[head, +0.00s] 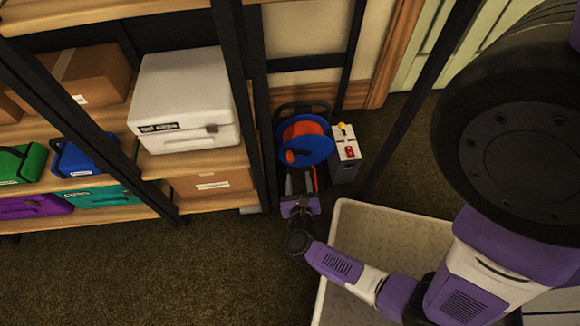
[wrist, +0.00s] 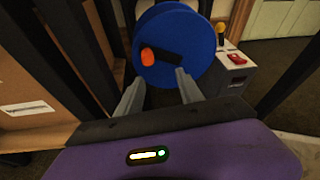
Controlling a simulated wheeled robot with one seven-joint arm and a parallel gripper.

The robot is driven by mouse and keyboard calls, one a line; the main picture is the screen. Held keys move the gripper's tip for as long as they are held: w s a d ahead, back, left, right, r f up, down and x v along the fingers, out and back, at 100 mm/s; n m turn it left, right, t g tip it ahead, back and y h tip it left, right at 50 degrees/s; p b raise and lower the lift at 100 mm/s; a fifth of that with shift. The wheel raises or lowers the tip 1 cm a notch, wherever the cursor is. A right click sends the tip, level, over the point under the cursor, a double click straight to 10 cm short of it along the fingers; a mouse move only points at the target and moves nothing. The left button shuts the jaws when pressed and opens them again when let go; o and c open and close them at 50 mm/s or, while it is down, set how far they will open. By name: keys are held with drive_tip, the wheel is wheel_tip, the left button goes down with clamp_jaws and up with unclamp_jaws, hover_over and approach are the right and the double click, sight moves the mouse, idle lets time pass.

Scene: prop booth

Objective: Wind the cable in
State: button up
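The cable reel (head: 318,150) stands on the floor beside the shelf, with a blue disc facing me, orange cable behind it and a black frame. In the wrist view the blue disc (wrist: 180,45) fills the top middle. Its black crank arm ends in an orange handle (wrist: 148,57), which also shows in the head view (head: 291,156). My gripper (head: 302,178) is open in front of the reel. In the wrist view its two grey fingers (wrist: 160,77) are well apart, with nothing between them. The orange handle appears just beyond the fingertips, nearer the left finger.
A grey box (head: 345,160) with a yellow knob and a red switch stands close right of the reel. Shelving with a white case (head: 185,95) and cartons is on the left, its black post near my gripper. A pale tray (head: 390,235) lies at the right.

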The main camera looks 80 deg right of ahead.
sight(291, 162)
drive_tip(key=s+d+r+n+t+h, duration=0.1)
drive_tip(key=s+d+r+n+t, duration=0.1)
drive_tip(key=d+r+n, duration=0.3)
drive_tip(key=w+d+f+n+t+y, duration=0.1)
drive_tip(key=w+f+n, duration=0.1)
drive_tip(key=n, duration=0.5)
drive_tip(key=w+f+n+t+y+b, duration=0.1)
drive_tip(key=w+f+n, duration=0.1)
drive_tip(key=n, duration=0.6)
drive_tip(key=w+d+f+n+t+y, duration=0.1)
drive_tip(key=w+f+n, duration=0.1)
drive_tip(key=n, duration=0.5)
drive_tip(key=shift+w+d+f+n+t+b, duration=0.15)
drive_tip(key=shift+w+d+n+t+b, duration=0.15)
drive_tip(key=shift+n+t+b, duration=0.1)
clamp_jaws()
